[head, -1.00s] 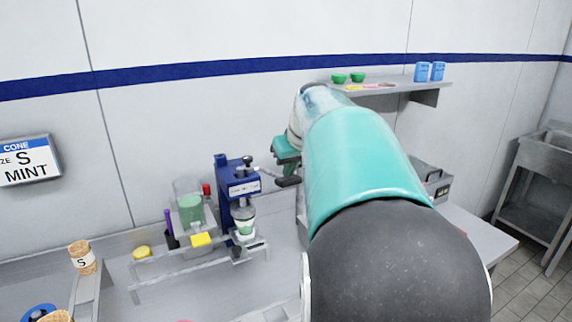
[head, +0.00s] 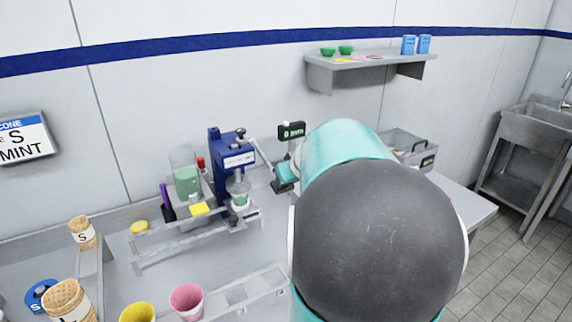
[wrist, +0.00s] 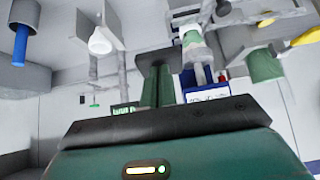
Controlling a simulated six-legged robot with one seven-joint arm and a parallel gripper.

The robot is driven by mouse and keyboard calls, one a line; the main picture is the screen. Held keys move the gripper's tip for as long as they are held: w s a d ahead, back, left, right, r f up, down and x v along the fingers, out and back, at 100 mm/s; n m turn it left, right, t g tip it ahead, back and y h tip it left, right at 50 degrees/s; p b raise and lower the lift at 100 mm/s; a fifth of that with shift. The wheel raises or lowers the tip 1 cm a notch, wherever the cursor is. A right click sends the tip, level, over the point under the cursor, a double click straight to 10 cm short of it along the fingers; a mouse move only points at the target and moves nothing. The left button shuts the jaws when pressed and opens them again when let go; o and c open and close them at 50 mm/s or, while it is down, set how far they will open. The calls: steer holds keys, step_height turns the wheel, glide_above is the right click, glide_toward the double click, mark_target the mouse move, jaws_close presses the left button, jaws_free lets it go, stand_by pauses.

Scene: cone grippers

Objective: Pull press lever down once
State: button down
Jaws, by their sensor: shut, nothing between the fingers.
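The blue press (head: 222,165) stands on the counter in the head view, with a cone in a green holder under its head. Its silver lever (head: 261,154) slants down to the right from the press top. My gripper (head: 283,186) is right of the press, close to the lever's lower end. Whether they touch cannot be told, and the lever's tip is partly hidden. In the wrist view my gripper's fingers (wrist: 154,64) are together and hold nothing. The press (wrist: 205,93) shows upside down just beyond them.
A black display (head: 291,131) stands behind my gripper. Pink (head: 187,300) and yellow (head: 137,312) cups are at the front. A grey bin (head: 408,148) is to the right.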

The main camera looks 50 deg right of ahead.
mark_target(286, 190)
steer(key=f, duration=0.3)
steer(key=shift+w+d+f, duration=0.1)
steer(key=shift+w+f, duration=0.15)
steer(key=shift+f, duration=0.8)
steer(key=shift+w, duration=0.1)
steer(key=shift+r, duration=0.6)
steer(key=s+a+r, duration=0.3)
steer(key=s+r, duration=0.4)
steer(key=s, duration=0.3)
steer(key=shift+s, duration=0.4)
